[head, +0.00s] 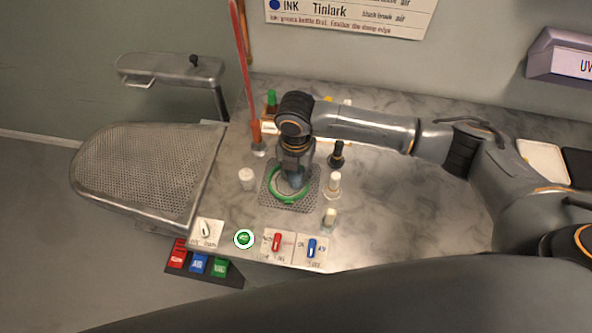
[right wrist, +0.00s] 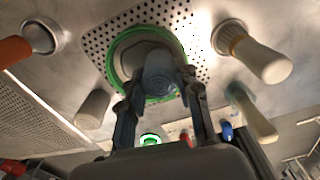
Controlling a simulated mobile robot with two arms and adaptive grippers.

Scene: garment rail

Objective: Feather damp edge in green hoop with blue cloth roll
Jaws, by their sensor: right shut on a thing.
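The green hoop (head: 272,190) lies on a perforated plate (head: 302,205) on the marbled counter, with grey fabric inside it. It also shows in the right wrist view (right wrist: 119,42). My right gripper (head: 293,180) points down over the hoop. In the right wrist view its fingers (right wrist: 160,88) are shut on the blue cloth roll (right wrist: 160,70), a grey-blue cylinder. The roll's far end is over the fabric inside the hoop; I cannot tell whether it touches. My left gripper is not in view.
White pots and pale-handled tools (head: 333,185) stand close around the plate. A dark-handled tool (head: 337,152) stands behind. Red (head: 277,242) and blue (head: 312,248) switches and a lit green button (head: 244,239) line the front edge. A mesh board (head: 150,170) projects left. The counter's right middle is clear.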

